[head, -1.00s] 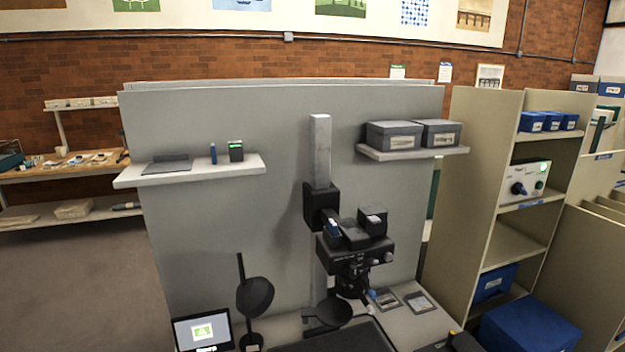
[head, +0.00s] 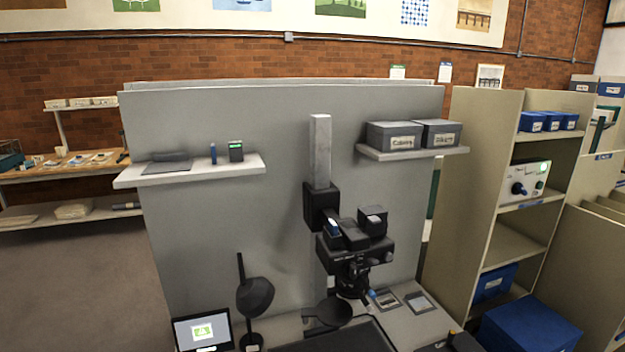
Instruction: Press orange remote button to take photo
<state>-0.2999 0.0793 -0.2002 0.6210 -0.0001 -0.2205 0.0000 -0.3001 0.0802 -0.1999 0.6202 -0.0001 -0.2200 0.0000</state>
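A black camera (head: 352,257) is mounted on a copy stand with a pale upright column (head: 320,152). Its lens points down over the table. A small monitor (head: 203,331) at the bottom left shows a green and white picture. I cannot make out an orange remote button. A dark object (head: 462,342) at the bottom edge, right of centre, is cut off, and I cannot tell what it is. Neither of my grippers can be made out in the head view.
A round black lamp (head: 255,296) stands left of the camera. Flat framed items (head: 420,302) lie right of it. A left wall shelf (head: 190,171) holds small devices, and a right one (head: 412,152) grey boxes. A beige shelving unit (head: 478,190) with blue boxes stands at right.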

